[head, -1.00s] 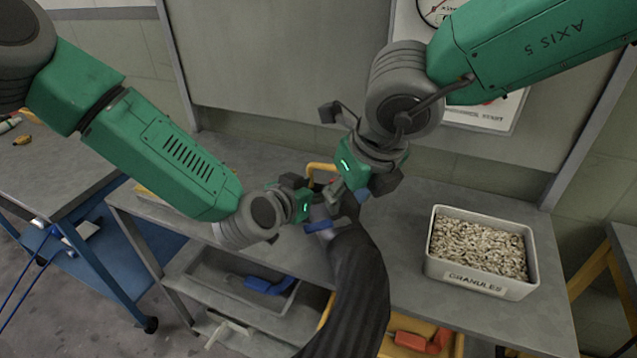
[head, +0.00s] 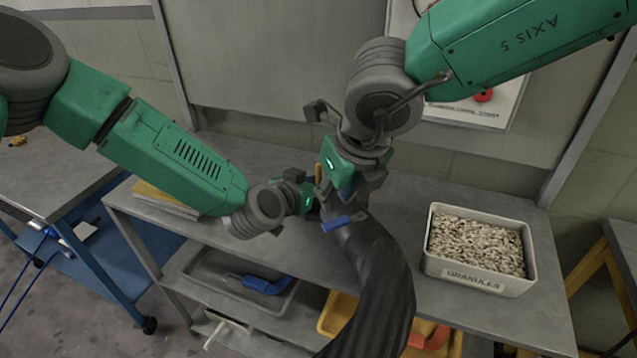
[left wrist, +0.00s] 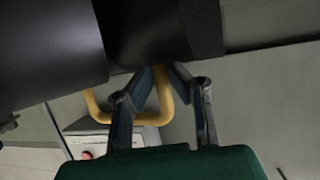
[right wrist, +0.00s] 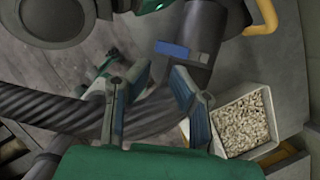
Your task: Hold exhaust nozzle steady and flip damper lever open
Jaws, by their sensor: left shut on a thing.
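The dark exhaust nozzle (head: 352,208) tops a thick ribbed black hose (head: 378,290) in front of the bench. It fills the top of the left wrist view (left wrist: 150,30). A blue piece (head: 344,222) lies across it, also in the right wrist view (right wrist: 172,48); I cannot tell whether it is the lever or a band.
A grey tub of granules (head: 480,282) stands on the bench (head: 405,235) to the right. A lower shelf holds a grey tray (head: 215,285) with a blue tool and a yellow bin (head: 338,308). A panel wall closes the back. Both wrists crowd together near the nozzle.

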